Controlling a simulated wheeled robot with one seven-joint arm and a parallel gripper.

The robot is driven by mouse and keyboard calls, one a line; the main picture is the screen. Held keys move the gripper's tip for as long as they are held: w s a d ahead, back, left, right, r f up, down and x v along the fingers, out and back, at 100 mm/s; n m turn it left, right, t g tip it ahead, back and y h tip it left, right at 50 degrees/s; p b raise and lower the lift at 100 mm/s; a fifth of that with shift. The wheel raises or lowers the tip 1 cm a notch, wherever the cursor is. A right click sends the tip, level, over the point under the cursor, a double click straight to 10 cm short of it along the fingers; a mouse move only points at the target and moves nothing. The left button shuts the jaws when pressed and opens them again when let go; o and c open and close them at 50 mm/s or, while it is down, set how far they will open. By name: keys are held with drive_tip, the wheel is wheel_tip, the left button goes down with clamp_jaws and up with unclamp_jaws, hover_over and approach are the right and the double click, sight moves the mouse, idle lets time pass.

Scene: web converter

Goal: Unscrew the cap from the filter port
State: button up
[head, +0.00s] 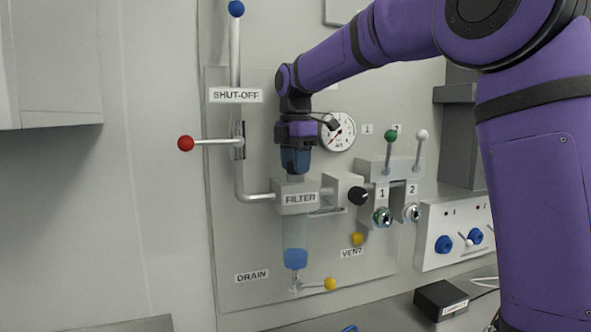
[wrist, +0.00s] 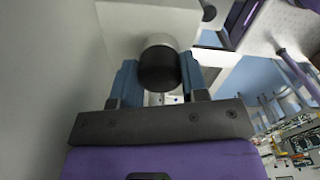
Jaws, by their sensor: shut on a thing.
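The filter block (head: 297,197), labelled FILTER, is mounted on the wall panel, with a clear bowl and blue bottom (head: 295,258) below it. My gripper (head: 295,168) points down from above, right over the top of the block. In the wrist view, my gripper (wrist: 158,85) has its blue fingers on both sides of a dark round cap (wrist: 158,70), shut on it. The cap sits at the end of a light grey port neck (wrist: 160,40) on the block. In the head view the fingers hide the cap.
A red-knobbed shut-off lever (head: 186,143) and a vertical pipe with a blue knob (head: 236,8) stand left of my gripper. A pressure gauge (head: 338,132), a black knob (head: 358,196) and green- and white-knobbed levers are to the right. A yellow drain knob (head: 330,284) is below.

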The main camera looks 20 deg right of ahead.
drive_tip(key=shift+n, duration=0.9)
drive_tip(key=shift+o, duration=0.8)
drive_tip(key=shift+s+r+n, duration=0.25)
drive_tip(key=shift+s+n, duration=0.15)
drive_tip(key=shift+n, duration=0.5)
drive_tip(key=shift+a, duration=0.1)
clamp_jaws()
drive_tip(key=o, duration=1.3)
unclamp_jaws()
drive_tip(key=shift+s+r, duration=0.1)
drive_tip(key=shift+c, duration=0.2)
drive_tip(key=shift+w+a+f+m, duration=0.25)
drive_tip(key=shift+w+m, duration=0.25)
drive_tip(key=shift+m, duration=0.3)
drive_tip(key=shift+w+a+f+m, duration=0.1)
drive_tip(key=shift+w+a+m, duration=0.15)
drive_tip(key=shift+m, duration=0.55)
drive_tip(key=shift+s+d+m, duration=0.1)
drive_tip(key=shift+s+m, duration=0.1)
drive_tip(key=shift+m, duration=0.1)
drive_tip(key=shift+d+m, duration=0.2)
drive_tip(key=shift+m, duration=1.8)
